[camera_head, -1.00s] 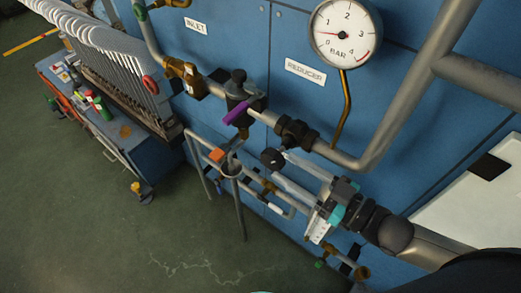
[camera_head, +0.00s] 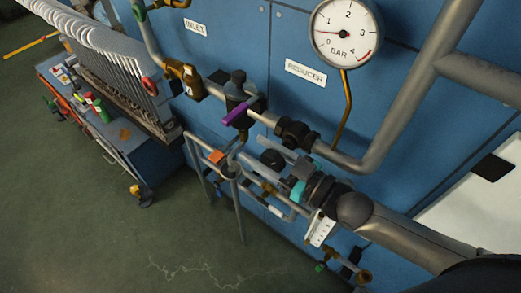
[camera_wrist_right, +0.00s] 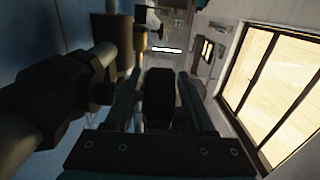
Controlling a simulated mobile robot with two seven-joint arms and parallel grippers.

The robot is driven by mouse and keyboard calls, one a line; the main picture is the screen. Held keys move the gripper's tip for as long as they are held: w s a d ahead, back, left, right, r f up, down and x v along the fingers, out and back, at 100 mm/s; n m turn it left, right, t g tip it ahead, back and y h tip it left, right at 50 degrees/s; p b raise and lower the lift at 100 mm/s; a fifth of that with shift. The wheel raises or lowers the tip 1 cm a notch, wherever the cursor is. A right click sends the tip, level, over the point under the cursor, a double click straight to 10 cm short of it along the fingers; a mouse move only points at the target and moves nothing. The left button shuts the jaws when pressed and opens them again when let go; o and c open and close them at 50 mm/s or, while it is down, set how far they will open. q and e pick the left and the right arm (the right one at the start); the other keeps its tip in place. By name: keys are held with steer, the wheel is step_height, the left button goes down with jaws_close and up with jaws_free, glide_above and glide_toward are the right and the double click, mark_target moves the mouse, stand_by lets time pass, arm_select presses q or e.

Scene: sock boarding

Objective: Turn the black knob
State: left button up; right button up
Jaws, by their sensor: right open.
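The black knob (camera_head: 272,159) is a dark round part below the reducer pipe, in the middle of the head view. My right gripper (camera_head: 265,158) reaches it from the lower right. In the right wrist view the black knob (camera_wrist_right: 159,97) stands between the two open fingers (camera_wrist_right: 162,105), with a narrow dark gap on each side. I cannot tell whether either finger touches it. In the head view the upper finger partly covers the area around the knob. My left gripper is not in view.
A valve with a purple lever (camera_head: 236,115) and grey pipes run close above my gripper. A metal stand with an orange part (camera_head: 216,157) is left of it. A blue workbench (camera_head: 165,165) stands farther left.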

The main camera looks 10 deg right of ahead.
jaws_close()
stand_by(0.5)
steer(key=t+y+b, duration=0.1)
steer(key=b, duration=0.1)
steer(key=t+y+b, duration=0.1)
steer(key=t+b, duration=0.1)
steer(key=b, duration=0.1)
steer(key=r+t+y+b, duration=0.1)
steer(key=b, duration=0.2)
steer(key=shift+s+d+y, duration=0.15)
steer(key=shift+s+y, duration=0.1)
steer(key=shift+y, duration=0.05)
steer(key=shift+r+t+b, duration=0.1)
steer(key=shift+t+b, duration=0.4)
steer(key=shift+s+d+r+t+y+b, duration=0.1)
steer(key=shift+r+t+y+b, duration=0.1)
steer(key=shift+t+y+b, duration=0.15)
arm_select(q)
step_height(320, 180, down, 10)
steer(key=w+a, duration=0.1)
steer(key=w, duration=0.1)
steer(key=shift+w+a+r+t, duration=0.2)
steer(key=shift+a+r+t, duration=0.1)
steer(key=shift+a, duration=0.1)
arm_select(e)
jaws_free()
